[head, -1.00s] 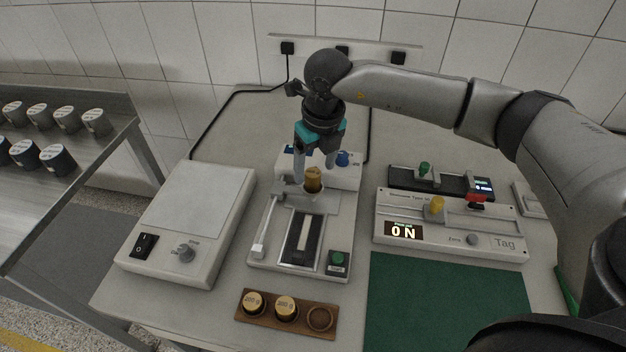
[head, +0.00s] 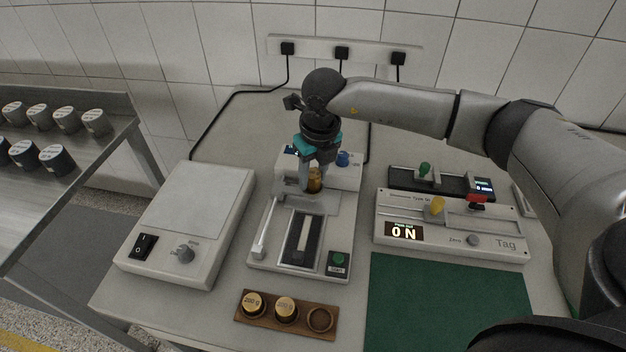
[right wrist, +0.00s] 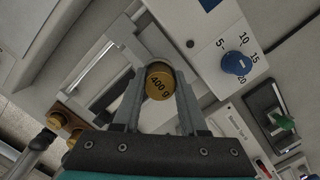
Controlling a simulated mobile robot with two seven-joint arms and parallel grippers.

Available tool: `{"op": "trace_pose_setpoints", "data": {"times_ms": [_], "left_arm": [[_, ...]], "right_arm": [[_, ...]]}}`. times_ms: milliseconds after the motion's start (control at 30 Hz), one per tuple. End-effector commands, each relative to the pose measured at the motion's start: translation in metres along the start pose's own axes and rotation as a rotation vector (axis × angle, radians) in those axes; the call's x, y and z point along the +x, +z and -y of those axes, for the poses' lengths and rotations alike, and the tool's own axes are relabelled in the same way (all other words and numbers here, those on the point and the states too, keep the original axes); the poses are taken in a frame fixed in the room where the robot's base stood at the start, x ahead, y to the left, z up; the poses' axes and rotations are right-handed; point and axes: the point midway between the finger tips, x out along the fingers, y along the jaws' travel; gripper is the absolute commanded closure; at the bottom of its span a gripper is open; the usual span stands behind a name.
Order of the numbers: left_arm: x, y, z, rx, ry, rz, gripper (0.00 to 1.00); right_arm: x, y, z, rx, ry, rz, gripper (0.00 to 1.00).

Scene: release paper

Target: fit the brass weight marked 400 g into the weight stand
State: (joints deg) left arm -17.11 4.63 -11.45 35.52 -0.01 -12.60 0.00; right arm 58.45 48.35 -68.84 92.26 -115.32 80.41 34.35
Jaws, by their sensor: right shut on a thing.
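The brass weight (head: 314,181), marked 400 g, is at the back part of the white tester, where the weight stand is. My right gripper (head: 312,184) reaches down from above and is shut on it. My left gripper is not in view.
A wooden holder (head: 262,322) in front has two brass weights and one empty hole. A white box with a switch (head: 190,225) stands left, a force gauge (head: 450,236) and a green mat (head: 440,310) right. A blue knob (head: 343,159) is close by the gripper.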

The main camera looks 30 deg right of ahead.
Motion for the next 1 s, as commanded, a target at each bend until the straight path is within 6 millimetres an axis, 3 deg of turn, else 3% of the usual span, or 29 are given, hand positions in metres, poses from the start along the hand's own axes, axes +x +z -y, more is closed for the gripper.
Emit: {"op": "trace_pose_setpoints", "data": {"times_ms": [200,833,1000], "left_arm": [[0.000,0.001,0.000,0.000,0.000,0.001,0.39],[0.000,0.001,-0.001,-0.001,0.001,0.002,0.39],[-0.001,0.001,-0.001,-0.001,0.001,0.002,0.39]], "right_arm": [[0.000,0.000,0.000,0.000,0.000,0.000,1.00],[-0.002,0.001,0.000,0.001,0.000,0.004,1.00],[-0.010,0.003,0.000,0.000,0.001,0.005,1.00]]}}
